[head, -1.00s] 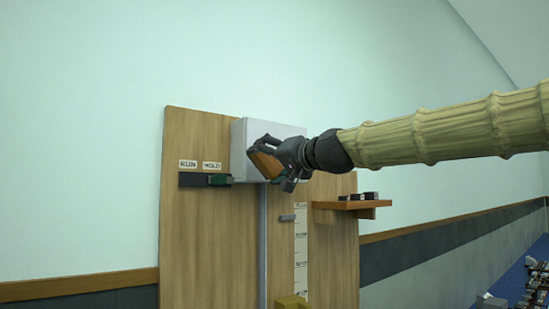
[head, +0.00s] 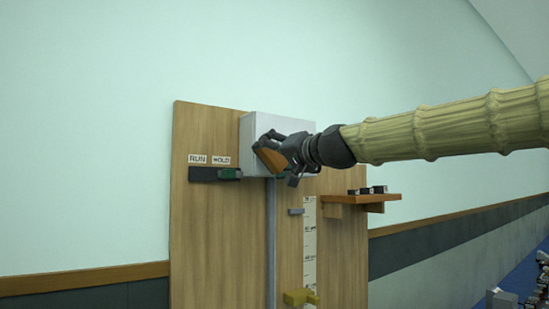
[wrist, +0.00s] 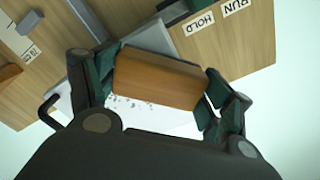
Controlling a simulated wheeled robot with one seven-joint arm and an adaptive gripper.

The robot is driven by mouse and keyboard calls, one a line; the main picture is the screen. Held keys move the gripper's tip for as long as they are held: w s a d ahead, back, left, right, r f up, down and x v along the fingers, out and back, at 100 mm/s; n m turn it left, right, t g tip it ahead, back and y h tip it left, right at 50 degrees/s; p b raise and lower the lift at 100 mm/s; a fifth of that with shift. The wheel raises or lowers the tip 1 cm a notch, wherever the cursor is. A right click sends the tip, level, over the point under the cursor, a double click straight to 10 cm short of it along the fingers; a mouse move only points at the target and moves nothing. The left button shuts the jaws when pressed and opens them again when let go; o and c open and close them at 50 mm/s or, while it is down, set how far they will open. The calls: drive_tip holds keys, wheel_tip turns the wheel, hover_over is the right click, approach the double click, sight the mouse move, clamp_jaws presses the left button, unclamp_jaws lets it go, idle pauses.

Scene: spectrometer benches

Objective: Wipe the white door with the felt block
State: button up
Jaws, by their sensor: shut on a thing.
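The white door (head: 256,124) is the pale front of a box fixed high on a wooden panel. In the wrist view the white door (wrist: 168,122) carries several dark specks beside the block. My gripper (head: 268,152) is in front of the door and shut on a brown block, taken as the felt block (head: 267,160). In the wrist view the block (wrist: 158,78) sits between the two green-padded fingers, its wood-like face toward the camera. Its far face is hidden, so I cannot tell whether it touches the door.
A dark slider with a green knob (head: 229,173) sits left of the box under RUN and HOLD labels. A small orange shelf (head: 360,198) with dark items juts out at right. A yellow piece (head: 299,297) is on the scale strip below.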

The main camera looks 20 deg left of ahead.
drive_tip(key=shift+x, duration=0.9)
drive_tip(key=shift+w+d, duration=0.1)
drive_tip(key=shift+d, duration=0.05)
drive_tip(key=w+d, duration=0.7)
drive_tip(key=w, duration=0.1)
drive_tip(key=shift+w+r, duration=0.15)
drive_tip(key=shift+w, duration=0.25)
idle(1.2)
drive_tip(key=shift+r, duration=0.1)
